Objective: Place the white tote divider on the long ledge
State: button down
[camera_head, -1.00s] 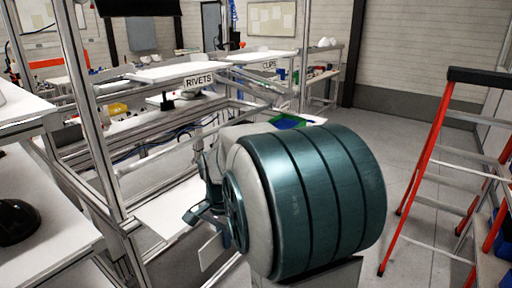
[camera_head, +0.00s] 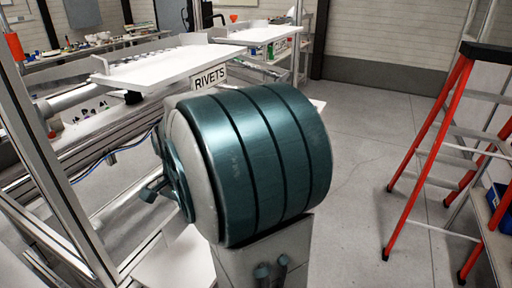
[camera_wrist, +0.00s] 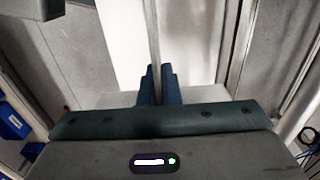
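The white tote divider (camera_wrist: 153,35) shows edge-on in the wrist view as a thin upright strip. Its lower end is between the two teal fingers of my gripper (camera_wrist: 159,82), which are close together on it. In the head view my large teal arm link fills the middle, and the gripper and divider cannot be made out. A long white shelf with a RIVETS label (camera_head: 160,66) stands at upper left in the head view. I cannot tell whether this is the long ledge. A white surface (camera_wrist: 195,50) lies beyond the fingers in the wrist view.
Metal frame posts (camera_head: 62,170) stand close on the left. A red stepladder (camera_head: 425,150) stands at right. A second white shelf (camera_head: 258,34) is farther back. Grey floor (camera_head: 365,170) is clear between my arm and the ladder. Blue bins (camera_wrist: 12,122) show at left in the wrist view.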

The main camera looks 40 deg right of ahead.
send_near(195, 247)
notch_tip(195, 247, down, 5)
jog(key=shift+f+p, duration=0.2)
jog(key=shift+p, duration=0.2)
jog(key=shift+w+f, duration=0.1)
jog(key=shift+f, duration=0.25)
jog(key=shift+f, duration=0.3)
jog(key=c, duration=1.6)
grip_release()
jog(key=shift+r, duration=0.1)
jog(key=shift+c, duration=0.2)
